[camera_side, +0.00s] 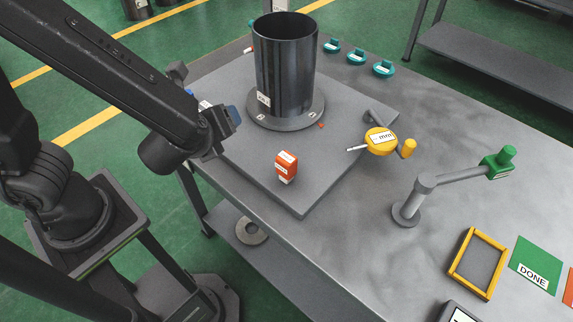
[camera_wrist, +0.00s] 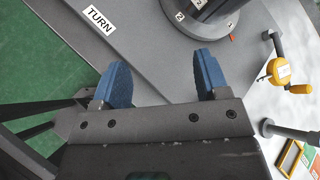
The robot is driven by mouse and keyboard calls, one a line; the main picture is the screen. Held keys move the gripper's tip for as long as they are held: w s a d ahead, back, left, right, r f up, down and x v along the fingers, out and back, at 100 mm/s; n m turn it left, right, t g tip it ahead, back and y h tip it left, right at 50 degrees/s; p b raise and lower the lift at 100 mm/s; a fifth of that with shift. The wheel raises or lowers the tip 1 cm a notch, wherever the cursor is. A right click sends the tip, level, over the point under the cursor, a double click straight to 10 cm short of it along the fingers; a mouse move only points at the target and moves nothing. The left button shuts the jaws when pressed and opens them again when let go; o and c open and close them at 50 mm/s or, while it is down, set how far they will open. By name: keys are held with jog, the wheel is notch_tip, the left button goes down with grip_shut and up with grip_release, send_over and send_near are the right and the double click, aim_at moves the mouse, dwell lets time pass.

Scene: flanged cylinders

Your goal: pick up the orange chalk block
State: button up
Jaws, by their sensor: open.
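The orange chalk block (camera_side: 287,163) stands near the front edge of the raised grey plate (camera_side: 330,175) in the side view. It has white labels and a pale tip at its lower end. My gripper (camera_side: 229,117) is to its left and higher, apart from it. In the wrist view my gripper (camera_wrist: 162,68) shows two blue fingers spread apart with nothing between them. The block does not show in the wrist view.
A dark flanged cylinder (camera_side: 285,65) stands on the plate behind the block. A yellow gauge (camera_side: 380,141) is to the right. A grey post with a green-ended arm (camera_side: 455,176) stands farther right. A yellow frame (camera_side: 455,270) lies near the DONE card (camera_side: 537,264).

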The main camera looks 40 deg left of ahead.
aim_at(292, 157)
jog(key=d+f+m+t+h, duration=0.1)
jog(key=d+m+h, duration=0.1)
jog(key=d+m, duration=0.2)
jog(key=d+f+m+t+h, duration=0.1)
jog(key=d+f+m+h, duration=0.1)
jog(key=d+m, duration=0.2)
jog(key=w+d+f+m+t+h, duration=0.1)
jog(key=d+m, duration=0.2)
jog(key=m, duration=0.1)
jog(key=shift+w+d+f+t+h, duration=0.1)
jog(key=shift+d+f+t+h, duration=0.05)
jog(key=shift+d+t+h, duration=0.25)
jog(key=shift+w+d+f, duration=0.1)
jog(key=shift+w+f, duration=0.05)
jog(key=shift+w, duration=0.15)
jog(key=x, duration=0.6)
jog(key=shift+w+f, duration=0.15)
jog(key=shift+w, duration=0.2)
jog(key=shift+c, duration=0.3)
jog(key=c, duration=1)
